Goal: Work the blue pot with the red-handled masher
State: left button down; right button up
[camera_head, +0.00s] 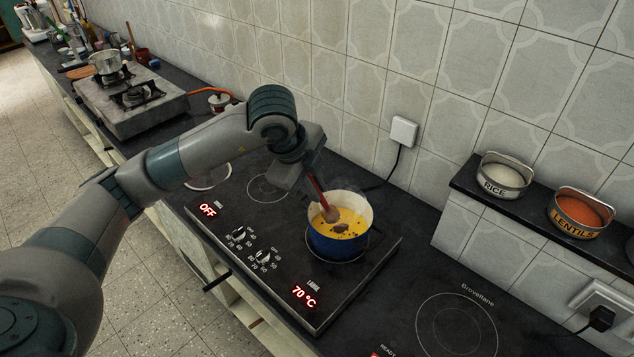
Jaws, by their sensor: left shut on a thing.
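The blue pot (338,245) stands on the right burner of the black hob, with a cream inside wall and yellow, brown-flecked food in it. The red-handled masher (317,190) leans into the pot from the upper left. Its brownish lower end is at the left part of the food, and how deep it sits I cannot tell. My left gripper (309,172) is shut on the masher's red handle, above and left of the pot's rim. The arm hides part of the hob behind it. My right gripper is not in view.
The hob (222,221) shows "OFF" and "70 °C"; its left burner is empty. A second flat burner (456,325) lies at lower right. Rice (505,175) and lentil (580,212) containers stand on a raised ledge. A gas stove (128,100) with a pot is at far left.

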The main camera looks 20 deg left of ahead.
aim_at(326, 212)
pick_arm(q)
jog(key=shift+b+x, duration=3.3)
jog(key=shift+x, duration=0.7)
jog(key=shift+b+x, duration=0.9)
jog(key=shift+x, duration=0.2)
jog(key=shift+s, duration=0.15)
